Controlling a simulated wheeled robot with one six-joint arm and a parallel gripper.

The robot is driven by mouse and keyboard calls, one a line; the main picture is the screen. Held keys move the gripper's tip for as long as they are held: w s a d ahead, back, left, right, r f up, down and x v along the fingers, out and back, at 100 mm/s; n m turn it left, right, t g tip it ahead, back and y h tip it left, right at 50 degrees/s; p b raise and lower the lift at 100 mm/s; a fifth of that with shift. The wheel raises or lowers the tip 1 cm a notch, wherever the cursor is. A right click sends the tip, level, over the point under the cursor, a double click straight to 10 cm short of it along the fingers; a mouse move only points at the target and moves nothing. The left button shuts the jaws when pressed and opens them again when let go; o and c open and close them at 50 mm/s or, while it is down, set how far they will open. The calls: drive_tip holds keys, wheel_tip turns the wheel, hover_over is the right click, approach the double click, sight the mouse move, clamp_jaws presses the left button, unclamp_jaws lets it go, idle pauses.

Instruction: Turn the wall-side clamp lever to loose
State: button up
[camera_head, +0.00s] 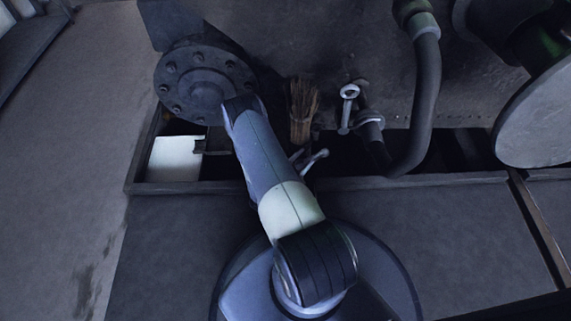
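A bright metal lever (347,108) with a ringed upper end stands beside a pipe fitting, close to the dark wall. A second small pale metal lever (316,159) with a rounded tip slants up to the right, just right of my arm. Its lower end is hard to make out in the dark trough. I cannot tell for certain which of the two is the wall-side clamp lever, or whether either is loose or tight. My arm reaches up and left across the trough. My gripper cannot be made out; the arm's far end hides it or it is in shadow.
A bundle of brown bristles (302,110) stands between my arm and the bright lever. A thick bent hose (425,105) hangs to the right, beside a large pale disc (540,118). A bolted round flange (203,83) and a white sheet (175,158) lie left. Open floor (60,170) is at far left.

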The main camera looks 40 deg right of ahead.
drive_tip(key=shift+a+f, duration=0.8)
drive_tip(key=shift+a, duration=0.35)
drive_tip(key=r+b+v, duration=0.1)
drive_tip(key=v, duration=0.9)
drive_tip(key=shift+w+r, duration=0.15)
drive_tip(key=shift+w, duration=0.1)
drive_tip(key=shift+b, duration=0.4)
wheel_tip(320, 180, up, 10)
drive_tip(key=p, duration=0.4)
drive_tip(key=shift+p, duration=0.4)
wheel_tip(320, 180, down, 10)
drive_tip(key=b, duration=0.4)
drive_tip(key=shift+b, duration=0.3)
